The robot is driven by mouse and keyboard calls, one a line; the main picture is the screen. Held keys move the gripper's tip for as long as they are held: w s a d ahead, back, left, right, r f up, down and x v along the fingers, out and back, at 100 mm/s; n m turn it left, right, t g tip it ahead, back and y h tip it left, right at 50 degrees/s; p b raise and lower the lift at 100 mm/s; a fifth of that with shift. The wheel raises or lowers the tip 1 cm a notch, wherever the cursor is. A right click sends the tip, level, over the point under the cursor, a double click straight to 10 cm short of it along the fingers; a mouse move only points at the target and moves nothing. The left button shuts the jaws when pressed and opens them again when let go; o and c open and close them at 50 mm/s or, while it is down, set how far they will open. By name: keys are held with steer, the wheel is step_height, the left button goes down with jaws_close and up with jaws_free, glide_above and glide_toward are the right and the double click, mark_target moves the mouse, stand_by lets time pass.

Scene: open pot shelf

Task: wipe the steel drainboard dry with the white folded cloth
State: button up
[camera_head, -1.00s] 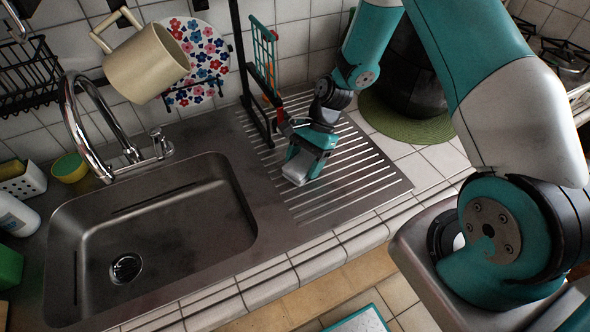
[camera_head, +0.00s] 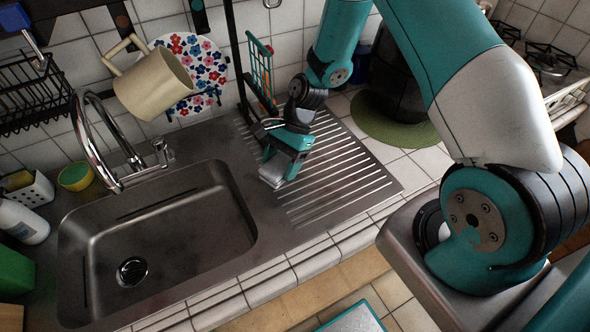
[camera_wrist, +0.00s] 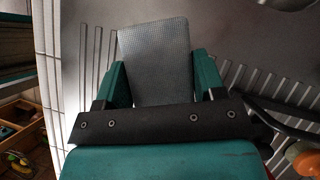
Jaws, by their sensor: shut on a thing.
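The steel drainboard (camera_head: 345,183) with raised ribs lies to the right of the sink; it also shows in the wrist view (camera_wrist: 235,75). My gripper (camera_head: 282,163) is low over its left part, pointing down. It is shut on the white folded cloth (camera_head: 273,177), which looks pale grey. In the wrist view the cloth (camera_wrist: 155,50) sticks out between the two teal fingers (camera_wrist: 160,85). The cloth is at or very close to the board near the left ends of the ribs; I cannot tell whether it touches. Part of the board is hidden behind my gripper.
The empty sink (camera_head: 160,235) with its faucet (camera_head: 95,140) is at left. A dark upright post (camera_head: 238,55) and a teal rack (camera_head: 260,70) stand close behind my gripper. A cream mug (camera_head: 152,85) hangs above the sink. A green mat (camera_head: 395,122) lies at right.

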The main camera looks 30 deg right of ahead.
steer(key=shift+r+p, duration=1.3)
steer(key=shift+r, duration=0.5)
